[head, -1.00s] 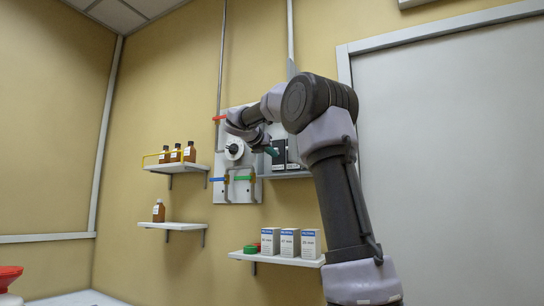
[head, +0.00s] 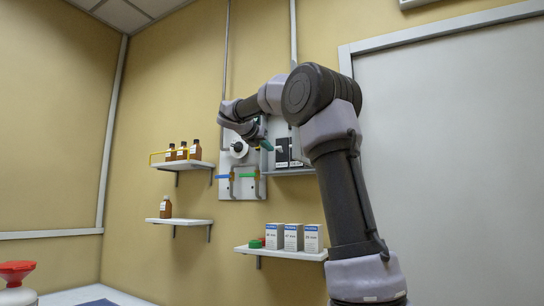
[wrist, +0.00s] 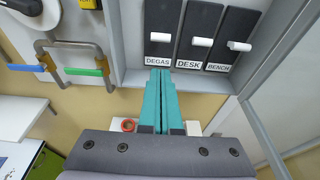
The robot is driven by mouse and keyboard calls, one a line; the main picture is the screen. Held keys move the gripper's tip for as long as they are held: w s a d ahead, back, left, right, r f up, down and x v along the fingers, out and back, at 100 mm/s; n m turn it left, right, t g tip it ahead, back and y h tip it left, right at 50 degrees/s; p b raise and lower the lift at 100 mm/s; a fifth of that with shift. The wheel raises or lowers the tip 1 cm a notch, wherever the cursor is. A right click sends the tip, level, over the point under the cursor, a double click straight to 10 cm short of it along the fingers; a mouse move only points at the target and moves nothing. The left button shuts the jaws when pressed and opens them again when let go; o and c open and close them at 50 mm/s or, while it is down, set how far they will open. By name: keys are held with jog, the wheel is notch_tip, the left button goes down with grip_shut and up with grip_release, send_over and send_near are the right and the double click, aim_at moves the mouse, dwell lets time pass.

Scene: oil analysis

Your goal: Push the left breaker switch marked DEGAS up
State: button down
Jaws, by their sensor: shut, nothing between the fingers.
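The DEGAS breaker switch (wrist: 160,38) is a white lever on a black plate, leftmost of three in the wrist view. Its label sits below the lever. My gripper (wrist: 160,72) has its teal fingers together and empty, with the tips just below the DEGAS label in the picture. I cannot tell whether they touch anything. In the head view my gripper (head: 266,145) is left of the black breaker plates (head: 282,152), partly hidden by my arm.
The DESK switch (wrist: 202,42) and BENCH switch (wrist: 239,46) stand to the right. A blue handle (wrist: 26,68) and a green handle (wrist: 84,72) on pipes are to the left. Shelves with brown bottles (head: 182,153) and white boxes (head: 293,238) are on the wall.

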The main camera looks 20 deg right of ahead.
jog(key=shift+s+a+r, duration=0.85)
jog(key=shift+a+r, duration=0.2)
